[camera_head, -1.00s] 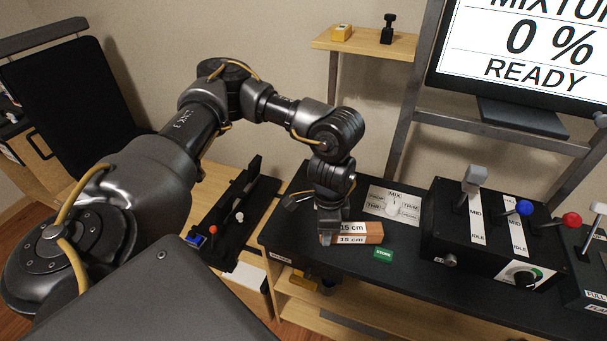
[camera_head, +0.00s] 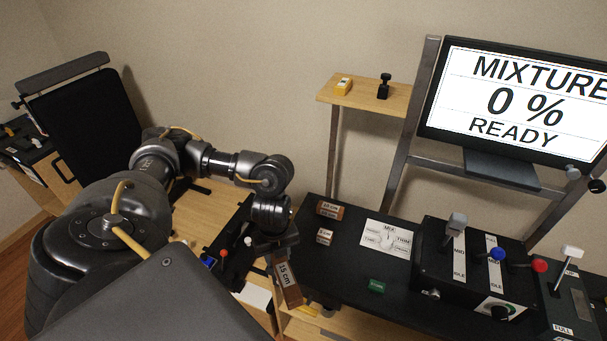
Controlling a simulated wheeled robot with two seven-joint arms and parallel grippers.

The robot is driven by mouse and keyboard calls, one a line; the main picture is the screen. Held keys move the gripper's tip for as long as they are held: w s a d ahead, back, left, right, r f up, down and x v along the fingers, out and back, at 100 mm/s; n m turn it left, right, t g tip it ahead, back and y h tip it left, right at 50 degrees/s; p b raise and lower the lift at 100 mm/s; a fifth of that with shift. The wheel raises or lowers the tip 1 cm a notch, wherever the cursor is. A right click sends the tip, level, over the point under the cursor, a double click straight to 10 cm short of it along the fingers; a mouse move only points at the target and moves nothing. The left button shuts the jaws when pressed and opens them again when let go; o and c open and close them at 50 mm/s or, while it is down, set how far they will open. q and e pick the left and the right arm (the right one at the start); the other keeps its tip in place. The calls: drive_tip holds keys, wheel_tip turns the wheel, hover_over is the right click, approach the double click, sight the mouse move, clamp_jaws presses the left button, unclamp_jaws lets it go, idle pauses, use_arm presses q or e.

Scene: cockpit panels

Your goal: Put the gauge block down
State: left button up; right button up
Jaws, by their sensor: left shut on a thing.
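The gauge block (camera_head: 288,284) is a brown wooden bar with a white "15 cm" label. My left gripper (camera_head: 277,254) is shut on it, at its upper end. The block hangs tilted by the left end of the black console top (camera_head: 345,272), its lower end pointing toward the camera. Whether it touches anything below is unclear. The fingertips are mostly hidden by the wrist. Two shorter labelled blocks lie on the console: one farther back (camera_head: 330,210) and a smaller one (camera_head: 324,237) in front of it. My right gripper is out of view.
A green label (camera_head: 376,286) and the white MIX dial plate (camera_head: 387,239) are on the console. A lever box (camera_head: 470,265) stands to the right. A black tray with small switches (camera_head: 232,240) lies left of my gripper. The console's front middle is clear.

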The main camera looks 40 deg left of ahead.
use_arm(q)
drive_tip(key=w+a+f, duration=0.2)
drive_tip(key=w+f, duration=0.1)
drive_tip(key=w, duration=0.4)
drive_tip(key=b, duration=0.1)
hover_over(300, 253)
wheel_tip(300, 253, down, 6)
drive_tip(key=shift+s+r, duration=0.1)
drive_tip(key=shift+s, duration=0.05)
drive_tip(key=shift+w+f, duration=0.2)
drive_tip(key=shift+f, duration=0.1)
wheel_tip(300, 253, down, 2)
drive_tip(key=shift+f+p, duration=0.1)
drive_tip(key=shift+p, duration=0.3)
drive_tip(key=shift+f, duration=0.35)
